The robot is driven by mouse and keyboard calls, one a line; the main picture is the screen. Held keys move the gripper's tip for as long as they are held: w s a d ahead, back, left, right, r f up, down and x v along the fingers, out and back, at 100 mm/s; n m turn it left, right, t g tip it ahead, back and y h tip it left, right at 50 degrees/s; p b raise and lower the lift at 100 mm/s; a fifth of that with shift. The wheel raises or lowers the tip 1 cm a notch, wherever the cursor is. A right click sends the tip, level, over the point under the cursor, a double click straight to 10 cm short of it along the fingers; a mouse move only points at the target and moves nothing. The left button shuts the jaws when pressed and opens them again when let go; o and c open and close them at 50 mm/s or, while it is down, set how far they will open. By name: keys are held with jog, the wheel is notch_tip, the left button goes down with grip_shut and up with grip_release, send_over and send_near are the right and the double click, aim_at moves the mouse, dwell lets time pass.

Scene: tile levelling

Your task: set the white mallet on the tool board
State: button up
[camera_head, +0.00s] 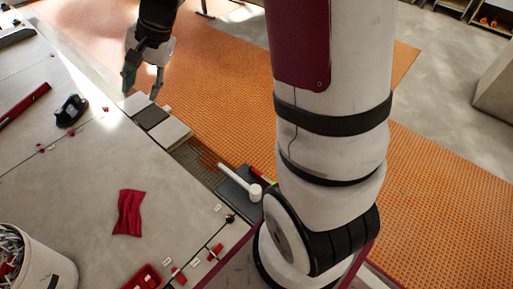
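The white mallet (255,193) lies on a dark grey board (229,188), which looks like the tool board, near the middle of the view. Its head is toward my arm, and its handle runs to the left over the board. My arm hides the board's right side. My gripper (141,92) is at the upper left, well away from the mallet. Its two fingers are spread with nothing visible between them. They point down above a dark square tile (151,117) and light tiles.
A grey tiled floor (85,185) at left holds a red cloth (129,212), a black tool (70,110), a red level (25,105) and several red clips. A white bucket (45,262) and red tray (146,278) stand at the front. Orange matting (225,80) lies beyond.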

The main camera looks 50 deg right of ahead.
jog(key=s+a+r+n+g+h, duration=0.1)
jog(key=s+a+r+n, duration=0.2)
jog(key=s, duration=0.5)
jog(key=s+a+r+n+g, duration=0.1)
jog(key=s+r+n, duration=0.25)
jog(key=s, duration=0.55)
jog(key=s+d+n+h, duration=0.1)
jog(key=s+n, duration=0.1)
jog(key=s, duration=0.7)
jog(key=s+d+r+n+g+h, duration=0.1)
jog(key=s+d+n+h, duration=0.1)
jog(key=s, duration=0.8)
jog(key=shift+s+d+g, duration=0.15)
jog(key=shift+d+g, duration=0.05)
jog(key=shift+g, duration=0.1)
jog(key=shift+n, duration=0.25)
